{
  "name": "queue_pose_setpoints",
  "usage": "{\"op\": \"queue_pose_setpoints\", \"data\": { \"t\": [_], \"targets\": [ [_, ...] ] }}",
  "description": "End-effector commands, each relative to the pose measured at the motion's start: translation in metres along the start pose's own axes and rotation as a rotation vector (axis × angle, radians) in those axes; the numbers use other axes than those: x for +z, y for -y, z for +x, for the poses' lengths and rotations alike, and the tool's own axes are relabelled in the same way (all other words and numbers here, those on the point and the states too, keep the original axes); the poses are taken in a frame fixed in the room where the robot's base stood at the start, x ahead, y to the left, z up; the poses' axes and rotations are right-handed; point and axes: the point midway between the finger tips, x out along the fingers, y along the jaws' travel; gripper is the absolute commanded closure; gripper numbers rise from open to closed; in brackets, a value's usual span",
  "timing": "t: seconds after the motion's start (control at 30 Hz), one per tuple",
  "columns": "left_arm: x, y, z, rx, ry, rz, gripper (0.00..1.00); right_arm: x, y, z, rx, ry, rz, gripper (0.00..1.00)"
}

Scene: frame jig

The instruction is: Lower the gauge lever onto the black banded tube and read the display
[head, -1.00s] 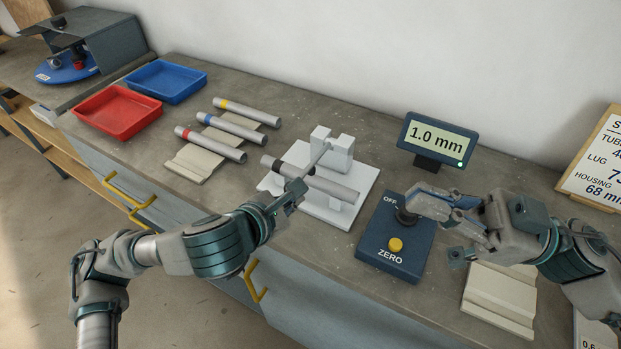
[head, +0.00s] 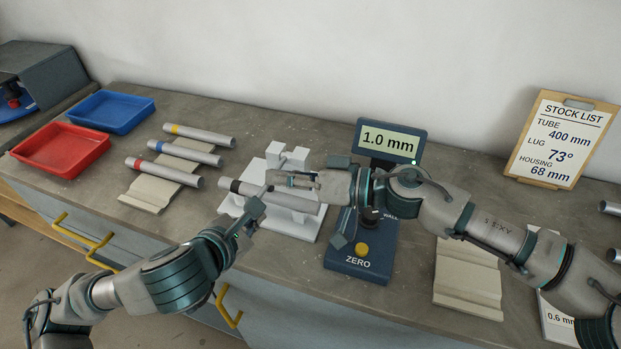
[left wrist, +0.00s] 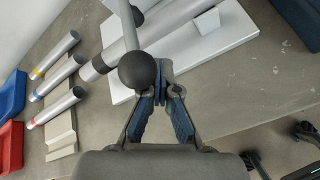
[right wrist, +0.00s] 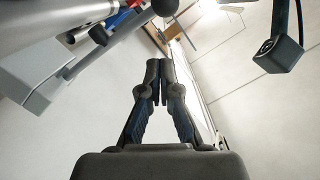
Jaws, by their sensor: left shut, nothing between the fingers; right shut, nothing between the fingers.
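The black banded tube (head: 246,188) lies across the white gauge stand (head: 310,231). The gauge lever is largely hidden in the head view; its rod and black ball knob (left wrist: 140,72) show in the left wrist view. My left gripper (head: 256,208) is shut and empty, close to the knob at the front of the tube; I cannot tell whether it touches the knob. My right gripper (head: 272,180) is shut and empty, over the stand, with its arm reaching in from the right. In the right wrist view its closed fingertips (right wrist: 160,65) hold nothing. The display (head: 390,140) reads 1.0 mm.
A blue control box (head: 345,262) with a yellow ZERO button (head: 361,249) is partly under my right arm. Yellow, blue and red banded tubes rest on a holder (head: 150,193) at left, beside red (head: 62,172) and blue (head: 110,128) trays. An empty holder (head: 465,285) is right.

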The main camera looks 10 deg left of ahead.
Motion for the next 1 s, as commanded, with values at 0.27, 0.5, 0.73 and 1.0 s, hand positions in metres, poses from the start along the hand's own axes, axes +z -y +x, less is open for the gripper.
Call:
{"op": "queue_pose_setpoints", "data": {
  "t": [0.27, 0.5, 0.73, 1.0],
  "targets": [
    [0.001, 0.001, 0.0, 0.0, 0.0, 0.001, 1.0, 0.03, 0.0, 0.019, -0.002, 0.0, 0.002, 1.0],
    [0.002, 0.001, 0.0, 0.0, 0.002, 0.002, 1.0, 0.04, 0.0, 0.02, -0.001, 0.0, 0.001, 1.0],
    [0.002, 0.001, 0.0, -0.001, 0.005, 0.002, 1.0, 0.041, 0.0, 0.021, -0.002, 0.003, 0.002, 1.0],
    [0.004, 0.0, -0.002, 0.001, 0.013, 0.002, 1.0, 0.062, -0.005, 0.026, -0.005, 0.012, 0.004, 1.0]
  ]
}}
